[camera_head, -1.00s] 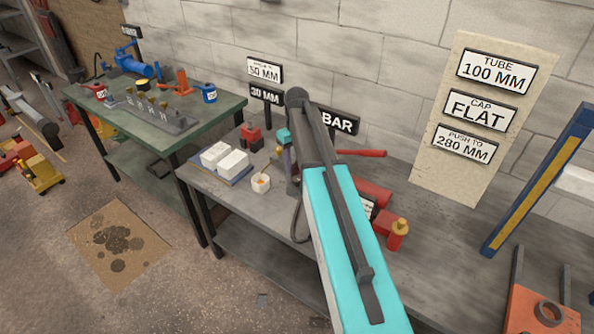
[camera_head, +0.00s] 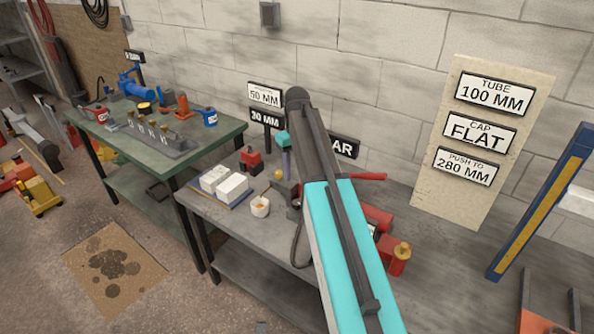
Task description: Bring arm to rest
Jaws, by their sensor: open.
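My arm's turquoise and dark grey links rise through the middle of the view, over the grey bench. Its far end bends down behind the dark link, with a small turquoise wrist part showing to the left. My gripper (camera_head: 285,190) is a small dark shape low beside the arm, partly hidden. It is open, and I see nothing held in it. It appears above the grey bench (camera_head: 235,265), near a white cup (camera_head: 260,206); the exact gap cannot be told.
White blocks (camera_head: 232,187) and a red item (camera_head: 250,159) stand to the left. Red parts (camera_head: 398,260) lie right of the arm. A sign board (camera_head: 482,145) leans on the wall, near a blue post (camera_head: 540,200). A green bench (camera_head: 215,135) stands further left.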

